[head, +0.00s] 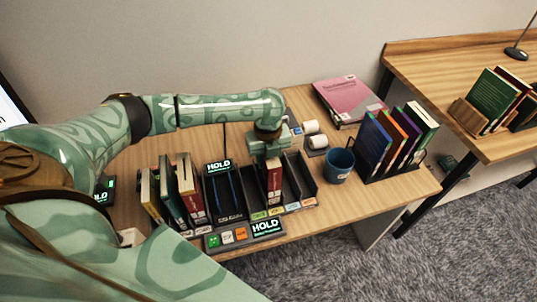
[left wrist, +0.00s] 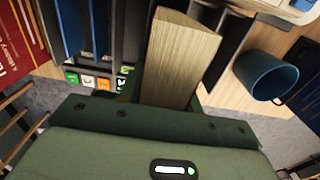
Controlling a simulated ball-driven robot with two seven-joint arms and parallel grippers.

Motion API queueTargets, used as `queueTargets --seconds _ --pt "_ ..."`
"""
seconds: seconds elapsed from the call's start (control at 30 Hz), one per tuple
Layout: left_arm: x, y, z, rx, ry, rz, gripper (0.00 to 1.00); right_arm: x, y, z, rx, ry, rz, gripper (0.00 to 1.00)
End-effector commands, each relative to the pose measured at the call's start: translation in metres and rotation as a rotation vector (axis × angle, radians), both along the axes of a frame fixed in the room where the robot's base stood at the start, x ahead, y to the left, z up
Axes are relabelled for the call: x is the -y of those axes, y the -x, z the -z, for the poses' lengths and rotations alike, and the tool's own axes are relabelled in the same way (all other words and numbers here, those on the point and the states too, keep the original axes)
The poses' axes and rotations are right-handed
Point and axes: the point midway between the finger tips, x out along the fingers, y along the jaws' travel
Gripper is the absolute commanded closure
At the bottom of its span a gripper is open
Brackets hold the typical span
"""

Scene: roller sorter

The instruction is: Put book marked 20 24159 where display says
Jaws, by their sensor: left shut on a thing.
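My left gripper (head: 271,157) is shut on a dark red book (head: 274,183) with a pale label on its spine. The book is upright at a compartment of the black sorter (head: 231,208); I cannot tell whether it rests on the bottom. In the left wrist view the book's pale page block (left wrist: 180,60) stands between the jaws. Its number is too small to read. An upper display (head: 218,167) and a front display (head: 267,227) both read HOLD in green. My right gripper is not in view.
Several books (head: 173,195) stand left of the sorter. A blue cup (head: 339,165), a rack of coloured books (head: 388,145) and a pink book (head: 349,99) are to the right. Coloured buttons (head: 227,237) sit at the front edge. Empty compartments lie right of the held book.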

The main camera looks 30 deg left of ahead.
Motion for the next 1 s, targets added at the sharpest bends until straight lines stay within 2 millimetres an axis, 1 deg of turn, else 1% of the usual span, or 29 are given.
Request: queueTargets --seconds 0.33,0.93,0.97,1.0 --pt "0.0 -0.001 -0.001 0.002 0.001 0.0 1.0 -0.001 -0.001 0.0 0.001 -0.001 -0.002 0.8" --pt "0.0 -0.001 0.01 0.002 0.001 0.0 1.0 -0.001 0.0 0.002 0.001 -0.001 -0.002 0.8" --pt "0.0 -0.001 0.01 0.002 0.001 0.0 0.6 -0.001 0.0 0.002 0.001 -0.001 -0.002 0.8" --pt "0.0 -0.001 0.01 0.002 0.001 0.0 0.49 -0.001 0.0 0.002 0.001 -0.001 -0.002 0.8"
